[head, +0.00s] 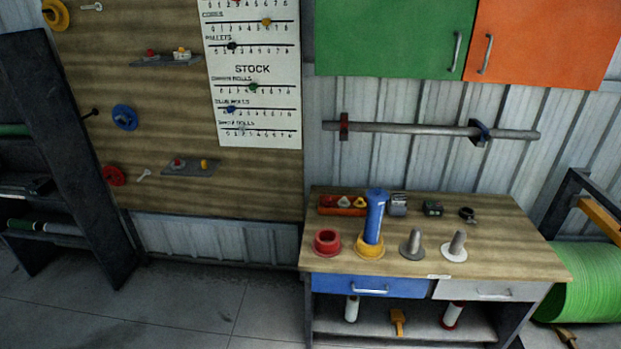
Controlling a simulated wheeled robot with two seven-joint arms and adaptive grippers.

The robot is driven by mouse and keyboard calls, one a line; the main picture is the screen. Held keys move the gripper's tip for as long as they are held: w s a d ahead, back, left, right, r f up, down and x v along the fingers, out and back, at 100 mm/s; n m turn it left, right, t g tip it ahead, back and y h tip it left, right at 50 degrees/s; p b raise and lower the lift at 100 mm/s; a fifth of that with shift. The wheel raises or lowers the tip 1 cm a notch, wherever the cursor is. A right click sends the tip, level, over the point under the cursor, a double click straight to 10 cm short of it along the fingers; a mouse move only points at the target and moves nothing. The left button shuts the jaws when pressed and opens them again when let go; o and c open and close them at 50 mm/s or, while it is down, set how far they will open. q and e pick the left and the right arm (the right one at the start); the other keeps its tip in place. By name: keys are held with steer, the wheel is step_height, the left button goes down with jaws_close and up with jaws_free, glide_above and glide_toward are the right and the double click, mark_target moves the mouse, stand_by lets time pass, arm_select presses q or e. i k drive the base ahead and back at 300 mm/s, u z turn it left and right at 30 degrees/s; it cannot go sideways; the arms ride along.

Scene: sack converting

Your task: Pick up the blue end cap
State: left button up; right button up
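A blue round flanged piece, which looks like the blue end cap (124,117), hangs on the wooden wall board (190,120) at the left. A dark peg shows just left of it. A red flanged piece (114,175) hangs below it and a yellow one (55,14) above it. Neither of my grippers is in view, and nothing is seen touching the blue end cap.
A workbench (510,235) at the right bears a blue cylinder (376,215) upright on a yellow flanged base (369,247), and red, grey and white flanged pieces. A dark rack (65,150) stands at the left. Floor (210,300) before the board is clear.

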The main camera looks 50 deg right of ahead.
mark_target(375, 195)
steer(key=i, duration=1.55)
steer(key=z, duration=0.75)
steer(key=i, duration=0.8)
steer(key=z, duration=0.9)
